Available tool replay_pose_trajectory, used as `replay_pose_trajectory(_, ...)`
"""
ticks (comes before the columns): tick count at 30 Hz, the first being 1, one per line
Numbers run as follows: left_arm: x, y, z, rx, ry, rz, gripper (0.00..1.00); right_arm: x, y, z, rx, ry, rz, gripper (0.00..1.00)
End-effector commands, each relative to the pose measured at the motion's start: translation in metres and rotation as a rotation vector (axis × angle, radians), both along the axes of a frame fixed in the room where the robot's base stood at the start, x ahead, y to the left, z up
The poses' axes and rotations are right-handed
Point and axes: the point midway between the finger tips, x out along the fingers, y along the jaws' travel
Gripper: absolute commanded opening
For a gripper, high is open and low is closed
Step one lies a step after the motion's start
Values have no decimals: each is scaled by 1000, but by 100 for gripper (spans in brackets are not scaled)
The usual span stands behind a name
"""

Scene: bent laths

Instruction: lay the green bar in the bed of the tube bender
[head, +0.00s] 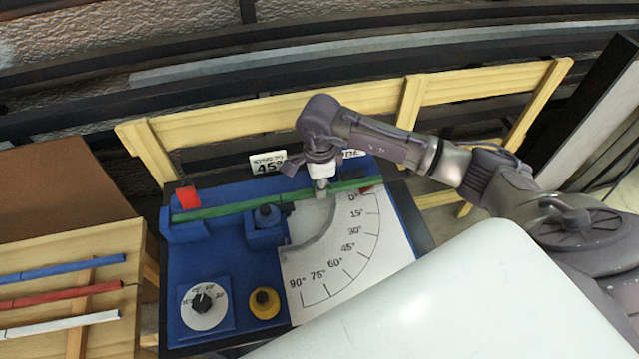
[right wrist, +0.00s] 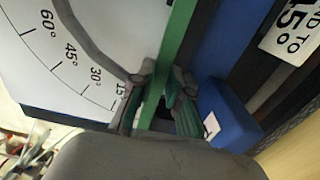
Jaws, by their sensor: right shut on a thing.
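The green bar (head: 232,208) is long and straight and lies across the back of the blue tube bender (head: 235,265), from the red clamp block (head: 188,197) at left to near the 0° mark at right. It passes behind the round post (head: 266,215). My right gripper (head: 322,190) is shut on the bar right of the post; in the right wrist view the bar (right wrist: 178,45) runs between its two fingers (right wrist: 158,95). Whether the bar rests fully in the bed or is slightly above it, I cannot tell. My left gripper is out of view.
A white angle scale (head: 345,250) fills the bender's right side. A knob dial (head: 207,307) and a yellow button (head: 265,303) sit at its front. A "45°" sign (head: 268,163) stands behind. Blue (head: 60,267), red (head: 60,296) and white (head: 60,325) bars lie on the left wooden table.

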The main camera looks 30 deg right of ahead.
Motion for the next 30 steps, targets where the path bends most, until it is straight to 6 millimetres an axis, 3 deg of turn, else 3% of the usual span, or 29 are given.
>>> replay_pose_trajectory(9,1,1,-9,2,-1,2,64,0,0,-8,-1,0,-1,0)
replay_pose_trajectory(10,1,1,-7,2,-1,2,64,0,0,-7,-1,0,-1,21)
replay_pose_trajectory(14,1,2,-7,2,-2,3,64,0,0,-6,-1,1,-1,41)
replay_pose_trajectory(23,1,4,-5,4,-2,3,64,0,0,-4,0,0,-1,41)
replay_pose_trajectory(26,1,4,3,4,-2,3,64,0,0,3,0,1,-1,41)
replay_pose_trajectory(30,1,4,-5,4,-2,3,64,1,-1,22,-1,-6,0,41)
